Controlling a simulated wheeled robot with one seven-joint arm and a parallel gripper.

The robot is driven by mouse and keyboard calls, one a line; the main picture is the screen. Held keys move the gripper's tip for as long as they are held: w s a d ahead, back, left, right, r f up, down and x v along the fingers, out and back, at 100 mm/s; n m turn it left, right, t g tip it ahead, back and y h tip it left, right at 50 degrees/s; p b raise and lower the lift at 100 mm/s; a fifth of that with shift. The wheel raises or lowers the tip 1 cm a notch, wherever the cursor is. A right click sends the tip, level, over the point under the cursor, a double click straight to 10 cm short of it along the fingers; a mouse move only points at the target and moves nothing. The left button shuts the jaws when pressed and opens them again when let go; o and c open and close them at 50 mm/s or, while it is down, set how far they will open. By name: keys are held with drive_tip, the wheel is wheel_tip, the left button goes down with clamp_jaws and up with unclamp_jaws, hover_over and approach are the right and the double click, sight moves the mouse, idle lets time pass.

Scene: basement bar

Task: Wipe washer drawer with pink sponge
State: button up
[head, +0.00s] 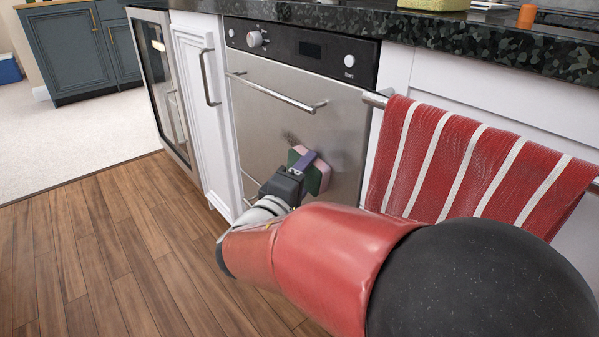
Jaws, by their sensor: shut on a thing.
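The washer drawer (262,118) is a steel front panel below a black control strip with knobs, with a horizontal bar handle (275,95) near its top. A dark smudge (291,138) shows on the panel just above and left of the sponge. The pink sponge (319,172), with a dark green layer, is held at the middle of the panel. It appears to be against the steel, but I cannot tell if it presses on it. My gripper (306,163) is shut on the sponge. My arm hides the lower right of the panel.
A red and white striped towel (455,165) hangs from a rail right of the washer. A dark speckled countertop (480,35) overhangs above. A white cabinet (199,100) and a glass-door cooler (160,75) stand to the left. The wooden floor (110,245) at left is clear.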

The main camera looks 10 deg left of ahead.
sight(279, 137)
drive_tip(key=shift+w+a, duration=1.85)
drive_tip(key=shift+a, duration=0.3)
drive_tip(key=shift+w+a, duration=1.85)
drive_tip(key=shift+a, duration=0.25)
drive_tip(key=shift+r+p, duration=0.35)
drive_tip(key=shift+r, duration=0.75)
drive_tip(key=shift+s+d+f+b, duration=0.1)
drive_tip(key=shift+s+d+b, duration=0.25)
drive_tip(key=shift+s+d, duration=1.25)
drive_tip(key=shift+d, duration=0.2)
drive_tip(key=shift+s+d, duration=1.05)
drive_tip(key=shift+d, duration=0.25)
drive_tip(key=shift+s+d, duration=1.05)
drive_tip(key=shift+d, duration=0.2)
drive_tip(key=shift+w+a, duration=1.25)
drive_tip(key=shift+a, duration=0.25)
drive_tip(key=shift+w+a, duration=1.2)
drive_tip(key=shift+a, duration=0.3)
drive_tip(key=shift+w+a, duration=1.3)
drive_tip(key=shift+a, duration=0.05)
drive_tip(key=s+a, duration=0.4)
drive_tip(key=shift+s, duration=0.3)
